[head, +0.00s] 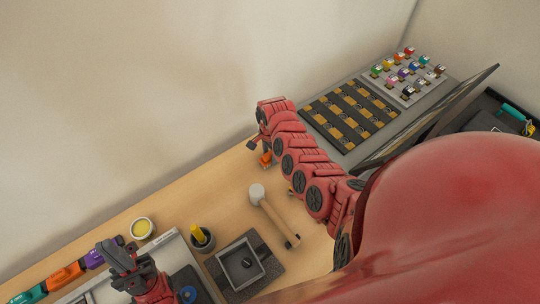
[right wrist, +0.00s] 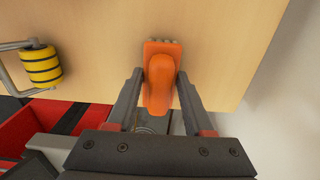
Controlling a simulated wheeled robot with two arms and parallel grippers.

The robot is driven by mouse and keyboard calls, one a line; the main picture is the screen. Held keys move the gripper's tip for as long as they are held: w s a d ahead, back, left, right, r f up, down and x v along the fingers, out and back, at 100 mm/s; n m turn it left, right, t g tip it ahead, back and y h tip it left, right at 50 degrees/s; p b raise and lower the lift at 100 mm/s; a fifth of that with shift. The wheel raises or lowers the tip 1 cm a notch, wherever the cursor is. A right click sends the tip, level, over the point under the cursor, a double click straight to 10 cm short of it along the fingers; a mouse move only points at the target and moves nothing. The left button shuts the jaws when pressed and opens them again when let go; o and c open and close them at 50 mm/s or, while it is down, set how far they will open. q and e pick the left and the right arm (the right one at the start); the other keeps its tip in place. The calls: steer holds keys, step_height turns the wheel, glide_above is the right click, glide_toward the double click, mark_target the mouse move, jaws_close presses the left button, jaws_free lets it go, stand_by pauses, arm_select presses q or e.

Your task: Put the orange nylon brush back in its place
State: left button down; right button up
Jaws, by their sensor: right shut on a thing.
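The orange nylon brush (right wrist: 161,80) is held between the two fingers of my right gripper (right wrist: 158,92), which is shut on it. In the right wrist view its bristle tips show at the top edge of the orange body, over the wooden table. In the head view the orange brush (head: 266,160) shows small beside the right gripper (head: 259,147), near the back edge of the table. My left gripper (head: 118,256) is at the lower left, its fingers apart and empty.
A row of teal, orange and purple items (head: 66,275) lies at the far left. A yellow-black roller (right wrist: 40,67) is near the brush.

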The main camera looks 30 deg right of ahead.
mark_target(268, 154)
steer(key=shift+f, duration=0.2)
steer(key=o, duration=1.2)
steer(key=shift+r, duration=0.2)
steer(key=r+p, duration=0.1)
steer(key=r, duration=0.1)
steer(key=r+p, duration=0.2)
steer(key=a+r+p, duration=0.1)
steer(key=r, duration=0.1)
steer(key=shift+s+r+p, duration=0.1)
steer(key=shift+r+p, duration=0.05)
steer(key=shift+p, duration=0.25)
step_height(268, 154, up, 11)
steer(key=p, duration=0.2)
